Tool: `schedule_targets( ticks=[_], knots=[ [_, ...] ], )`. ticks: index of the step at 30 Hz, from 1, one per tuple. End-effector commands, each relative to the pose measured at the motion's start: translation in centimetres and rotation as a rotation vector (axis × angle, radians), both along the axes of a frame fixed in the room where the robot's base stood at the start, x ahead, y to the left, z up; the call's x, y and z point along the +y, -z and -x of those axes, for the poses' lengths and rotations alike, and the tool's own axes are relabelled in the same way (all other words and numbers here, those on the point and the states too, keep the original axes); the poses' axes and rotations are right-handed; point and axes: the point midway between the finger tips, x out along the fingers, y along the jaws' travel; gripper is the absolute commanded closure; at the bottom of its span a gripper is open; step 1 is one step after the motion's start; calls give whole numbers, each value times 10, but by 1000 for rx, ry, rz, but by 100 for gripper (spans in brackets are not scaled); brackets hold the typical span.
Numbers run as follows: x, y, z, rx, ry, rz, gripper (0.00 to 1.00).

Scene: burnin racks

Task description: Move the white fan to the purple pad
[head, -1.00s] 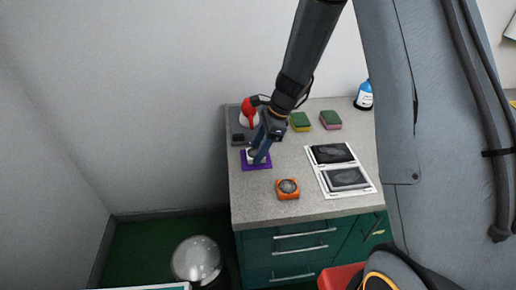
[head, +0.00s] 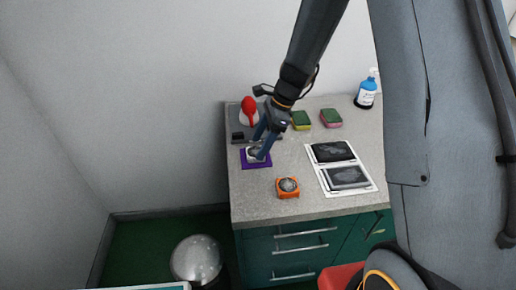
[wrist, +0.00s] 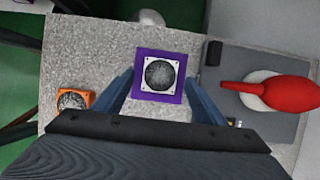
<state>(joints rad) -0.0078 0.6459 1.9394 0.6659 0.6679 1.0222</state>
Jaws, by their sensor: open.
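The white fan (wrist: 160,74), a square white frame with a dark round grille, lies flat on the purple pad (wrist: 160,97) in the wrist view. Purple shows around it on all sides. In the head view the pad (head: 262,164) is near the counter's left edge, and the white fan (head: 252,155) on it is partly hidden by my gripper. My gripper (wrist: 160,88) is open and empty, with one finger on each side of the pad in the wrist view. Its fingers appear apart from the fan.
An orange fan (head: 288,187) lies in front of the pad. A grey platform with a red-topped item (head: 249,108) is behind. Two sponges (head: 301,121) (head: 331,118), a blue bottle (head: 367,92) and a white-framed tray (head: 327,186) with dark panels stand right.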

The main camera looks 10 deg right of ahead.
Motion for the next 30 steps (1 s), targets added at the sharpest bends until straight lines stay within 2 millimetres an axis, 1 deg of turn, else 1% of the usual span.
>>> schedule_targets(
  ticks=[1,6,12,17,20,23,26,27,29,30],
  knots=[
    [-5,-9,-2,-5,0,0,35],
    [-17,-40,-3,-6,1,0,35],
    [-30,-71,-2,-4,1,0,35],
    [-36,-84,-1,-1,0,0,35],
    [-39,-88,6,-18,-39,16,35],
    [-47,-86,29,-76,-183,71,35],
    [-61,-82,65,-168,-443,160,35],
    [-67,-80,82,-204,-565,198,35],
    [-75,-78,106,-259,-754,252,35],
    [-80,-76,121,-290,-878,285,35]
  ],
)
